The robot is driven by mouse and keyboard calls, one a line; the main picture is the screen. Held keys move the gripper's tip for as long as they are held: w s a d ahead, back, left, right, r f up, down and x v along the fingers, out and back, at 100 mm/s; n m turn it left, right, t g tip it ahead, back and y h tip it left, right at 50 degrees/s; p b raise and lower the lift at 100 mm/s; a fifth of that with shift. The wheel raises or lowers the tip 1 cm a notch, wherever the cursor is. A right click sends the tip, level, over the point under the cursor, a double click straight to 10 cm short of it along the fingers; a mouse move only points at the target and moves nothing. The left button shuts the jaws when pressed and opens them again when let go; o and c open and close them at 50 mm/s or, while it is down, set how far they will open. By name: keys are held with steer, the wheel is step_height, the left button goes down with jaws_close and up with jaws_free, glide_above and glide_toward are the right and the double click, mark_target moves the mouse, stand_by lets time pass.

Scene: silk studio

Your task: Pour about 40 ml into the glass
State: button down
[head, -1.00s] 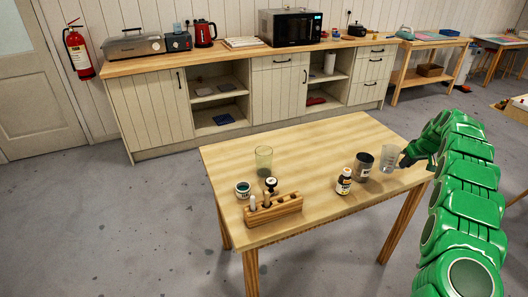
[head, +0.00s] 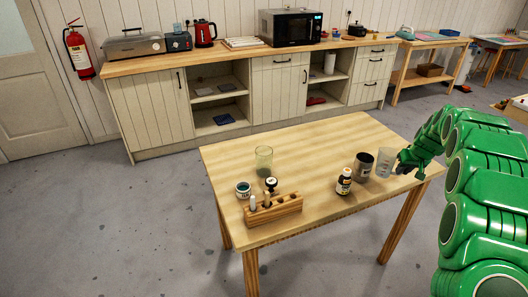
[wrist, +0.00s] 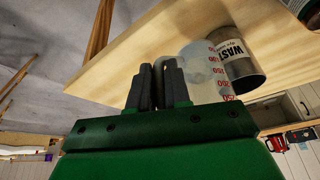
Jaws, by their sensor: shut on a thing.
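The glass (head: 264,158), a greenish clear tumbler, stands upright toward the back left of the small table in the head view. My gripper (head: 404,168) is at the table's right end. It is shut on the side, seemingly the handle, of a clear measuring beaker (head: 384,163). In the wrist view my gripper (wrist: 158,90) shows the beaker (wrist: 205,72) with red marks just beyond the fingers. The beaker looks near upright, close to the tabletop; I cannot tell whether it touches. Its liquid level is not clear. The glass is out of the wrist view.
A grey tin labelled WASTE (head: 363,166) stands close left of the beaker, with a brown bottle (head: 344,181) beside it. A small jar (head: 243,190), a dark-topped item (head: 271,184) and a wooden rack (head: 274,209) stand front left. The table's middle (head: 315,155) is clear.

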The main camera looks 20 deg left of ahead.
steer(key=shift+s+a+r, duration=1.15)
steer(key=shift+s+a, duration=1.2)
steer(key=shift+s, duration=1.4)
steer(key=shift+s+a+r, duration=1.15)
steer(key=shift+s+a, duration=1.15)
steer(key=shift+s, duration=1.45)
steer(key=w+a+n, duration=0.1)
steer(key=w+a, duration=0.2)
steer(key=w+a+n, duration=0.1)
steer(key=w+a, duration=0.2)
steer(key=a, duration=0.1)
steer(key=w+a+n+y, duration=0.1)
steer(key=w+a, duration=0.2)
steer(key=a, duration=0.1)
steer(key=shift+w+r+g, duration=0.2)
steer(key=shift+g, duration=0.1)
steer(key=shift+w+a+f+n+g+y, duration=0.25)
steer(key=shift+w+a+f+n, duration=0.85)
steer(key=shift+a, duration=1.7)
steer(key=shift+w+a+f+n+g+y, duration=0.25)
steer(key=shift+a+f+n, duration=0.4)
steer(key=shift+a+f, duration=1.5)
steer(key=shift+w+a+f+n+g+y, duration=0.25)
steer(key=shift+w+a+f+n, duration=0.55)
steer(key=shift+a, duration=2.6)
steer(key=shift+s+r, duration=0.1)
steer(key=shift+r, duration=0.05)
